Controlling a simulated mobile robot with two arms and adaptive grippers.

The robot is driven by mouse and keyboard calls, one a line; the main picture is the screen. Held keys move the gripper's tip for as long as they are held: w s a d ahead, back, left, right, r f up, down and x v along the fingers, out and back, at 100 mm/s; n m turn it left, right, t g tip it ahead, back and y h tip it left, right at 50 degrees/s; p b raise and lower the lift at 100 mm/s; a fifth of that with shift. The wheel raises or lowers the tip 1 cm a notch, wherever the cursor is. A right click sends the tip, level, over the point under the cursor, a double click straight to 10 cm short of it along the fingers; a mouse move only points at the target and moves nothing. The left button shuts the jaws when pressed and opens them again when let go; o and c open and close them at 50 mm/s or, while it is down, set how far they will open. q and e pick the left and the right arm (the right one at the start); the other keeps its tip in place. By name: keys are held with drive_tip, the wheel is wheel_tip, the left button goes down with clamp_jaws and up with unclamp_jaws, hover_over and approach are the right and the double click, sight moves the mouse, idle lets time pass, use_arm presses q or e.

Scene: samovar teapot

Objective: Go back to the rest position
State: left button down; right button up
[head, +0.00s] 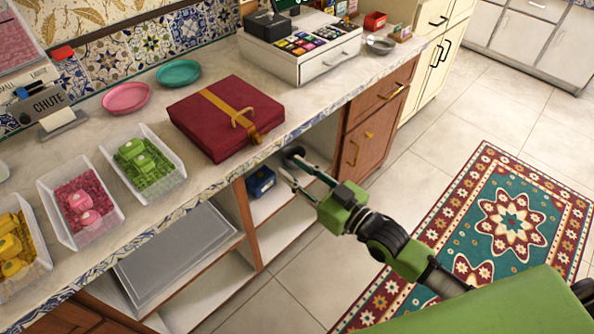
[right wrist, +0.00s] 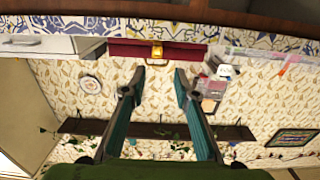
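My right gripper (head: 292,168) is in front of the counter's edge, close to the open shelves below, at the end of my green arm. In the right wrist view my right gripper (right wrist: 160,76) has its two fingers apart, with nothing between them. A dark red case (head: 226,117) with a gold strap lies closed on the counter, behind and left of the right gripper. The case also shows in the right wrist view (right wrist: 132,48), beyond the fingertips. My left gripper is in neither view. No samovar or teapot is seen.
Open shelves below the counter hold a blue object (head: 261,181) and a grey tray (head: 178,252). Clear bins (head: 165,142), pink (head: 127,97) and teal (head: 178,73) plates and a white drawer box (head: 318,66) stand on the counter. Floor with a patterned rug (head: 500,215) lies right.

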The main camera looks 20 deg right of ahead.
drive_tip(key=shift+s+d, duration=0.1)
drive_tip(key=shift+s, duration=0.1)
idle(0.4)
drive_tip(key=d+f+m+g+h, duration=0.15)
drive_tip(key=d+f, duration=0.25)
drive_tip(key=f, duration=0.6)
drive_tip(key=d+f+m+g+h, duration=0.1)
drive_tip(key=d+f+h, duration=0.2)
drive_tip(key=f, duration=0.8)
drive_tip(key=s+d+f+g+h, duration=0.1)
drive_tip(key=s+d+f+g, duration=0.1)
drive_tip(key=s+f, duration=0.45)
drive_tip(key=s+d+f+g+h, duration=0.2)
drive_tip(key=s+d+f, duration=0.1)
drive_tip(key=f, duration=0.6)
drive_tip(key=s+f+g, duration=0.2)
drive_tip(key=s+f, duration=0.4)
drive_tip(key=s, duration=0.5)
drive_tip(key=s+a+f+g+h, duration=0.1)
drive_tip(key=s+f+g, duration=0.2)
drive_tip(key=s+f, duration=0.4)
drive_tip(key=s+f+m+g, duration=0.1)
drive_tip(key=s+f+g, duration=0.2)
drive_tip(key=s, duration=1.4)
wheel_tip(320, 180, down, 4)
drive_tip(key=shift+a, duration=0.3)
